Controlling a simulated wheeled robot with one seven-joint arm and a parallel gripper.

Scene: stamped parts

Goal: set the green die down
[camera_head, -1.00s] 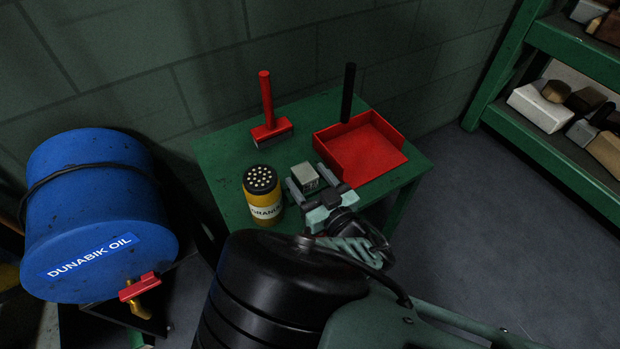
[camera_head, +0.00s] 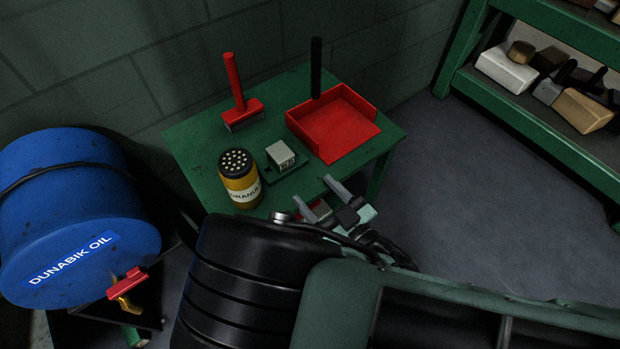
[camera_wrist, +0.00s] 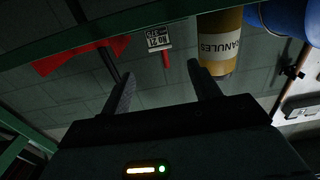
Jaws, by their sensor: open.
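The die, a small pale grey-green block (camera_head: 281,154) with dark marks on its side, rests on a dark flat base on the green table (camera_head: 190,150). Its marked face (camera_wrist: 160,37) shows upside down in the wrist view. My gripper (camera_head: 312,189) is open and empty beyond the table's near edge, apart from the die. In the wrist view the two fingers (camera_wrist: 160,70) are spread, with the die beyond them. The die's underside is hidden.
A yellow granules jar (camera_head: 240,180) stands just left of the die. A red dustpan (camera_head: 335,130) lies to its right and a red-handled brush (camera_head: 240,110) behind. A blue oil drum (camera_head: 75,210) is at left; shelves (camera_head: 545,130) are at right.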

